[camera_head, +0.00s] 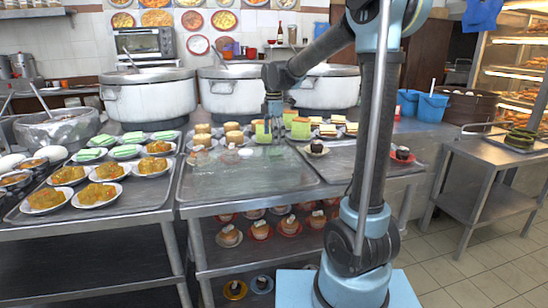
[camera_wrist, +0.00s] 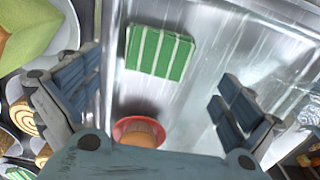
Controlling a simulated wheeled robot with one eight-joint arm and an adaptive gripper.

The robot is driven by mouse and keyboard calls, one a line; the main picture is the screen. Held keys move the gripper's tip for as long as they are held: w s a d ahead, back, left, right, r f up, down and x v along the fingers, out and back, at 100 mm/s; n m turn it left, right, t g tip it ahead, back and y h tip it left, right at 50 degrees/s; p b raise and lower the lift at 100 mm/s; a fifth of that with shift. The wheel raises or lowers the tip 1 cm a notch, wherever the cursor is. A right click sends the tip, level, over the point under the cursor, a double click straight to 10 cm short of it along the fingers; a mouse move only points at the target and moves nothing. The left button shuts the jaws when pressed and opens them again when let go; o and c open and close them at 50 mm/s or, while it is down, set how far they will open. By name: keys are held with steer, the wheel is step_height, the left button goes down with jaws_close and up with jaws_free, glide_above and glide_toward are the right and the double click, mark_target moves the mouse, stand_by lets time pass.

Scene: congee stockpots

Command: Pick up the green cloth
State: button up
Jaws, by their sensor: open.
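The green cloth (camera_wrist: 160,52) is a small block with pale stripes, lying on a shiny metal surface in the upper middle of the wrist view. I cannot make it out for sure in the head view. My gripper (camera_wrist: 158,92) is open and empty, its two blue-grey fingers wide apart. The cloth lies beyond the fingertips, between their lines and apart from both. In the head view my gripper (camera_head: 272,106) hangs over the back of the middle metal table (camera_head: 235,178), pointing down.
A red-rimmed dish (camera_wrist: 138,131) with an orange-brown item lies close below the cloth. Plates with rolls (camera_wrist: 22,118) and a green cake (camera_wrist: 30,28) are at the left. Large pots (camera_head: 150,98) stand behind. The middle table's front is mostly clear.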

steer(key=shift+w+f, duration=0.2)
steer(key=shift+f, duration=2.65)
steer(key=c, duration=1.2)
steer(key=shift+o, duration=0.2)
steer(key=shift+r, duration=0.1)
step_height(320, 180, up, 10)
steer(key=shift+f, duration=0.1)
